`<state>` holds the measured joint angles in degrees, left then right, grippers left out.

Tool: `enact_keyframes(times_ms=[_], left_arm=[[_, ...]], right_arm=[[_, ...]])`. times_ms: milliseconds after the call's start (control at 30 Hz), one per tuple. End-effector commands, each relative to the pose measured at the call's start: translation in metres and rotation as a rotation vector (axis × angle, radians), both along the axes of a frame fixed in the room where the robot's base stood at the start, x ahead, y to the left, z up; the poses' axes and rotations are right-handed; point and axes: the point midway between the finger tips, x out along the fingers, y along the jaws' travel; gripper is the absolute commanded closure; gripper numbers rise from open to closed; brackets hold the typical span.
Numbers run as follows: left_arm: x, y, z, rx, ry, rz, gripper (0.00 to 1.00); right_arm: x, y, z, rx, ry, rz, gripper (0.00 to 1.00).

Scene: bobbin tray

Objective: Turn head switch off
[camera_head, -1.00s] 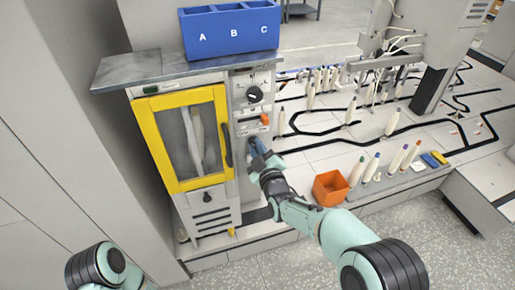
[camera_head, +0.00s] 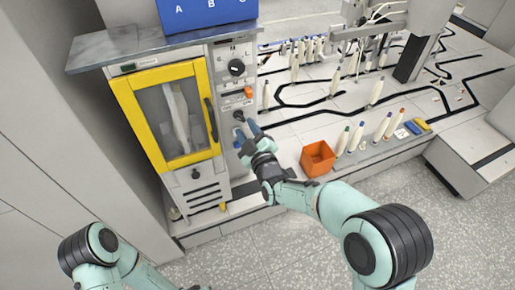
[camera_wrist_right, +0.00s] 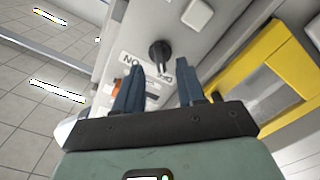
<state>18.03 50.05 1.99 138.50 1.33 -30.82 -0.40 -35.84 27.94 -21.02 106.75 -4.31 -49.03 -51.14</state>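The head switch is a small black knob (camera_head: 239,116) on the grey machine front, under an OFF/ON label (camera_head: 237,105). The knob (camera_wrist_right: 159,52) shows larger in the right wrist view, with the label inverted beside it. Which mark it points to, I cannot tell. My right gripper (camera_head: 246,132) is just below the knob in the head view. In the right wrist view its two blue fingers (camera_wrist_right: 157,68) are spread apart and empty, with the knob beyond the gap between them. My left arm shows at the lower left; its gripper is not in view.
A larger dial (camera_head: 236,67) and an orange button (camera_head: 248,92) sit above the switch. The yellow-framed door (camera_head: 165,115) is left of it. An orange bin (camera_head: 318,158) and upright bobbins (camera_head: 356,137) stand right of my gripper. A blue box (camera_head: 207,15) sits on top.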

Motion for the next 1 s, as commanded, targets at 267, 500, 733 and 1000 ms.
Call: enact_keyframes(times_ms=[267, 500, 733, 1000], left_arm=[[-0.009, -0.005, 0.007, -0.012, 0.024, -0.011, 0.57], [-0.013, -0.007, 0.01, -0.017, 0.036, -0.015, 0.57], [-0.014, -0.007, 0.01, -0.018, 0.037, -0.016, 0.57], [-0.014, -0.007, 0.01, -0.017, 0.036, -0.016, 0.57]], right_arm=[[-0.057, -0.018, 0.001, 0.002, 0.001, 0.001, 0.61], [-0.087, -0.028, 0.001, 0.0, 0.001, 0.001, 0.61], [-0.093, -0.03, 0.0, -0.001, 0.0, 0.001, 0.61], [-0.093, -0.03, 0.0, -0.001, 0.0, 0.001, 0.61]])
